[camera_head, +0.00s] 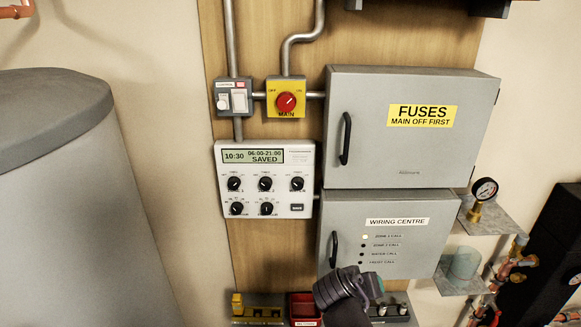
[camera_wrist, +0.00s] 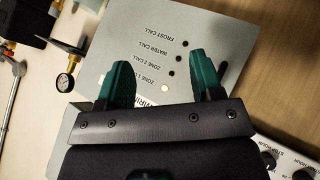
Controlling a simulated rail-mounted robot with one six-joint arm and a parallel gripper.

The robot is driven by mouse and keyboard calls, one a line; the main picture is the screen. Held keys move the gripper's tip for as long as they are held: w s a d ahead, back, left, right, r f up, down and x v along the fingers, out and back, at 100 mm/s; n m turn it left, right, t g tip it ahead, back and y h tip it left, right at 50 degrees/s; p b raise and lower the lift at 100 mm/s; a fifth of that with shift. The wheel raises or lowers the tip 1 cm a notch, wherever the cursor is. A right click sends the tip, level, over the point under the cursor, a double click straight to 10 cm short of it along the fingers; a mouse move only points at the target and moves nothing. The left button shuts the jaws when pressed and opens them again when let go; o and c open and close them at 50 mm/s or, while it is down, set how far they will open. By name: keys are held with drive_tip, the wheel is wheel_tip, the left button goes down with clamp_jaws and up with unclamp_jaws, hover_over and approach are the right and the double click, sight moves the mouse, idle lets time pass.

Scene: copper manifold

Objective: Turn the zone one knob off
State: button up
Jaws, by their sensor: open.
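The white programmer (camera_head: 307,165) on the wooden board has three black knobs in its top row: left (camera_head: 234,184), middle (camera_head: 265,184) and right (camera_head: 297,184). Their labels are too small to read surely, so I cannot tell which is zone one. Its display (camera_head: 253,157) reads 10:30, 06:00-21:00, SAVED. My gripper (camera_head: 374,283) is below and right of the programmer, in front of the wiring centre's lower part. In the wrist view my gripper (camera_wrist: 160,68) has its teal fingers apart with nothing between them. The programmer's corner (camera_wrist: 262,145) shows at lower right there.
The grey wiring centre (camera_head: 390,212) has a lit top lamp (camera_head: 365,237), labelled zone 1 call, and a black handle (camera_head: 334,249). The fuse box (camera_head: 400,150) is above it. A red main switch (camera_head: 286,103) sits above the programmer. A red bin (camera_head: 302,305) stands below.

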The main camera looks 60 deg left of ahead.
drive_tip(key=s+a+r+n+t+y+p, duration=0.1)
drive_tip(key=s+a+r+n+y, duration=0.1)
drive_tip(key=s+a+r+y, duration=0.4)
drive_tip(key=s+a+r+n+t+y+p, duration=0.15)
drive_tip(key=s+a+r, duration=0.25)
drive_tip(key=s+a, duration=0.45)
drive_tip(key=n+g+y+b, duration=0.1)
drive_tip(key=n+g+y, duration=0.2)
drive_tip(key=g+y, duration=0.3)
approach(234, 186)
drive_tip(key=shift+t+y, duration=0.25)
drive_tip(key=shift+t, duration=0.7)
drive_tip(key=x, duration=0.6)
drive_tip(key=s+f+x, duration=0.1)
drive_tip(key=x, duration=0.2)
drive_tip(key=shift+w+a, duration=0.1)
drive_tip(key=shift+a, duration=0.15)
drive_tip(key=shift+c, duration=0.3)
drive_tip(key=shift+d, duration=0.1)
drive_tip(key=c, duration=0.9)
drive_tip(key=shift+o, duration=0.2)
